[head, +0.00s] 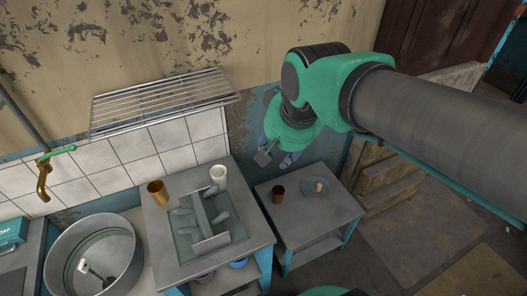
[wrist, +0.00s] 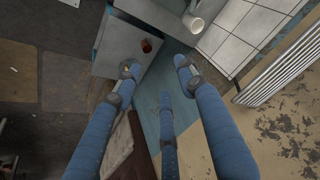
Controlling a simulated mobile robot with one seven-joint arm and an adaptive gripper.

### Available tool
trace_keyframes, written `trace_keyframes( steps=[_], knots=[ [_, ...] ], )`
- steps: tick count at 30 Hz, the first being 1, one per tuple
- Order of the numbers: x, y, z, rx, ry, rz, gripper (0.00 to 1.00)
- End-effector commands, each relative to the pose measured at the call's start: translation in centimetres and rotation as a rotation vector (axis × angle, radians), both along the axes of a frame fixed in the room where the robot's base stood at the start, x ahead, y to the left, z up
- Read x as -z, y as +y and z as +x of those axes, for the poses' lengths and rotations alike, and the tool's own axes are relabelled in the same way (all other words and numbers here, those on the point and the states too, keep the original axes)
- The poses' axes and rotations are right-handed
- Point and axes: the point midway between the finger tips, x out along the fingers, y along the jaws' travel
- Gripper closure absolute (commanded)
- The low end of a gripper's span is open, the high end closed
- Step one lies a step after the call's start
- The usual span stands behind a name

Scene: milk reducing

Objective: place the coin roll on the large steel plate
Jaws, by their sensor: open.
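My gripper (wrist: 156,72) is open and empty, with its blue fingers spread in the wrist view. In the head view my gripper (head: 276,158) hangs near the wall, behind the small side table. A round, dull grey plate (head: 307,191) lies on that table, with a small tan piece (head: 319,187) on it. The tan piece may be the coin roll, but it is too small to tell. I cannot tell whether this plate is the large steel one. In the wrist view a fingertip covers part of that area.
The small table (head: 292,223) also bears a brown cup (head: 278,193), seen in the wrist view too (wrist: 147,45). A wire shelf (head: 160,101) juts from the wall.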

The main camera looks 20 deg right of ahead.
Motion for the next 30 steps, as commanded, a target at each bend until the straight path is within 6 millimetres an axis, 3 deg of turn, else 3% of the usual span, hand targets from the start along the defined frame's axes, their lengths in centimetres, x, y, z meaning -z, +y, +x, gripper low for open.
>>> trace_keyframes(
  steps=[6,12,30],
  knots=[
    [0.1,1.8,-4.7,-0.167,-0.034,-0.062,0.59],
    [0.4,2.5,-7.0,-0.257,-0.049,-0.097,0.59],
    [0.6,2.7,-7.5,-0.278,-0.052,-0.106,0.59]
  ],
)
